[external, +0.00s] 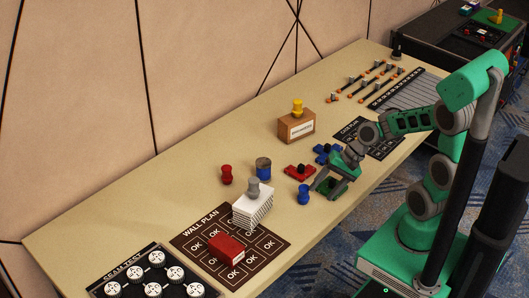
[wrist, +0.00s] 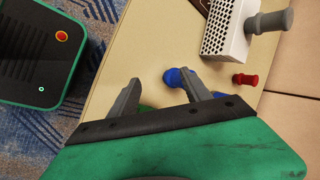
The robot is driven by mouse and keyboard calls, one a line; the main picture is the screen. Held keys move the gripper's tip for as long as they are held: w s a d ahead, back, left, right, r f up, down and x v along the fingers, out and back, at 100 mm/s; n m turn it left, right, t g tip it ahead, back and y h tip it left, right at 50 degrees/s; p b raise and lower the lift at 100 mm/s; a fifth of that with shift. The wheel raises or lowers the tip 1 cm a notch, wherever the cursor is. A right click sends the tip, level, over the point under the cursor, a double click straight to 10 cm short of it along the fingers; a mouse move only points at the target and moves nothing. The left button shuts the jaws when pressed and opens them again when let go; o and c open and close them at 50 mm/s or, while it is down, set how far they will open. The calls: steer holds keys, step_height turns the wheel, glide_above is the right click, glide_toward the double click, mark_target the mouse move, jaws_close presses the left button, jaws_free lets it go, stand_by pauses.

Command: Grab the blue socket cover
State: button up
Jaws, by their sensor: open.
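Two blue pieces could be the socket cover, and I cannot tell which it is. One is a flat blue piece with a dark knob (external: 326,153), behind my gripper in the external view. The other is a small upright blue knobbed piece (external: 303,195), left of my gripper (external: 324,188). In the wrist view a blue rounded piece (wrist: 175,77) shows near the right fingertip, between the open fingers (wrist: 160,78). My gripper is open, low over the table's front edge, and holds nothing. The palm hides what lies beneath it.
A flat red piece with a dark knob (external: 299,171), a blue-grey cylinder (external: 263,168) and a red knobbed piece (external: 227,174) stand nearby. A white vented block (external: 252,210) and a red block (external: 227,249) are at front left. A wooden box (external: 296,127) stands behind.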

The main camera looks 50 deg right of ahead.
mark_target(304, 194)
steer(key=w+r+m+t+y, duration=0.3)
steer(key=m+y, duration=0.1)
steer(key=m, duration=0.6)
steer(key=f+m+t, duration=0.1)
steer(key=m, duration=0.1)
steer(key=s+d+f+m+t, duration=0.1)
steer(key=m, duration=0.2)
steer(key=d+f+m+t, duration=0.1)
steer(key=m, duration=0.1)
steer(key=shift+s+f+m+h+b, duration=0.3)
steer(key=shift+s+f+h+b, duration=0.05)
steer(key=shift+s+h+b, duration=0.05)
steer(key=shift+s+a+f+m+t, duration=0.1)
steer(key=shift+s+f+m+t, duration=0.15)
steer(key=shift+m, duration=0.25)
steer(key=b+x, duration=0.1)
steer(key=x, duration=0.6)
steer(key=shift+w+a+f, duration=0.1)
steer(key=shift+w+a, duration=0.1)
steer(key=shift+a, duration=0.15)
jaws_close()
